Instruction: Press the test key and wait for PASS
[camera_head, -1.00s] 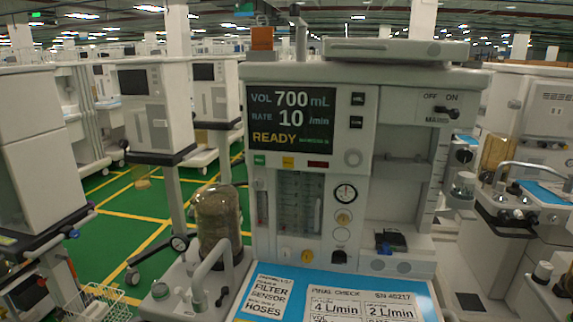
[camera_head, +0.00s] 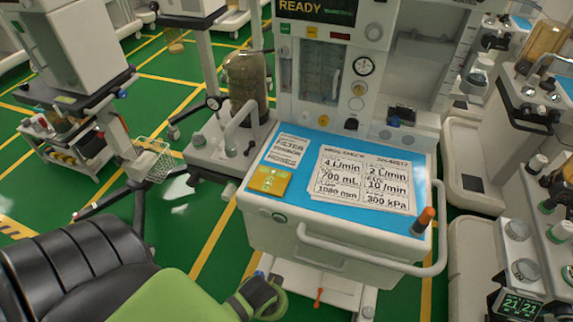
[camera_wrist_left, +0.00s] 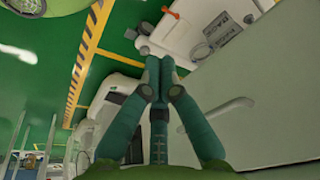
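The anaesthesia machine stands ahead of me in the head view. The lower edge of its screen (camera_head: 318,11) shows READY in yellow; the rest is cut off. Below the screen are a green key (camera_head: 285,27), a yellow key (camera_head: 311,32) and a red key (camera_head: 340,36). I cannot tell which is the test key. My left gripper (camera_wrist_left: 158,68) has its green fingertips together with nothing seen between them. It is low, in front of the machine. My right gripper is out of view.
The blue worktop (camera_head: 305,196) holds a printed check sheet (camera_head: 365,180) and a yellow card (camera_head: 270,180). A white rail (camera_head: 370,258) runs along its front, beside an orange-capped post (camera_head: 424,219). Another machine stands close on the right.

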